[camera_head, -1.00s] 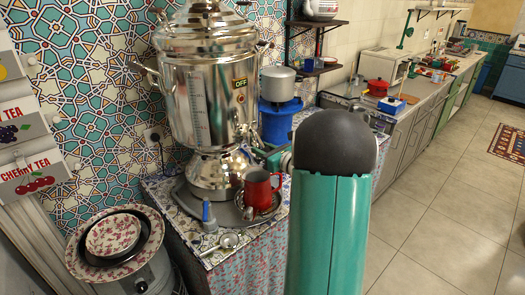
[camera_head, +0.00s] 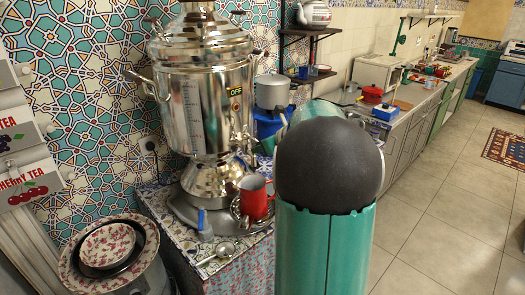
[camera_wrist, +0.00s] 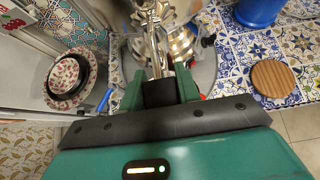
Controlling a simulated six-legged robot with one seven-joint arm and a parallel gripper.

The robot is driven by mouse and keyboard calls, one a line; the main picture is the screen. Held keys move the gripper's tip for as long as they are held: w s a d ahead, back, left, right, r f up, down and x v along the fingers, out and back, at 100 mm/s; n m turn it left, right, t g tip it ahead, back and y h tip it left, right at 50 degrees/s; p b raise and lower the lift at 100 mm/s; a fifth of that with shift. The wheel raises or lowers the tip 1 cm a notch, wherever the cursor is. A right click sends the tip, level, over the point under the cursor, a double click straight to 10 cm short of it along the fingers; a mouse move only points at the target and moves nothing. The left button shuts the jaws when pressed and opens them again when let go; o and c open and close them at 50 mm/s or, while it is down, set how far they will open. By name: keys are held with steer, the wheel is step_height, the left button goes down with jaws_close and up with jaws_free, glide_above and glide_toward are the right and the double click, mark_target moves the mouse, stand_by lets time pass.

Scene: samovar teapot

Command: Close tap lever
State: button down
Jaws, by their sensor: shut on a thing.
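The silver samovar (camera_head: 210,115) stands upright on a metal tray (camera_head: 190,212), with an OFF label on its body. Its tap (camera_head: 240,145) is on the right side in the head view; the tap's metal stem (camera_wrist: 154,45) shows in the wrist view. My gripper (camera_wrist: 160,88) has its green fingers closed on the dark tap lever (camera_wrist: 160,95), which sits between them just in front of the stem. The gripper is hidden behind my arm in the head view. A red mug (camera_head: 254,198) stands under the tap; only slivers of red show beside the fingers in the wrist view.
A patterned bowl (camera_head: 107,244) sits on a dark dish at the left. A small strainer (camera_head: 222,249) lies at the counter's front. A blue container (camera_wrist: 258,10) and a round wooden coaster (camera_wrist: 273,79) are right of my gripper.

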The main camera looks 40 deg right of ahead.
steer(key=shift+r, duration=0.55)
steer(key=c, duration=1)
jaws_free()
steer(key=shift+s, duration=0.1)
steer(key=v, duration=1.3)
steer(key=shift+s+r, duration=0.2)
steer(key=shift+s, duration=0.1)
steer(key=shift+a, duration=0.1)
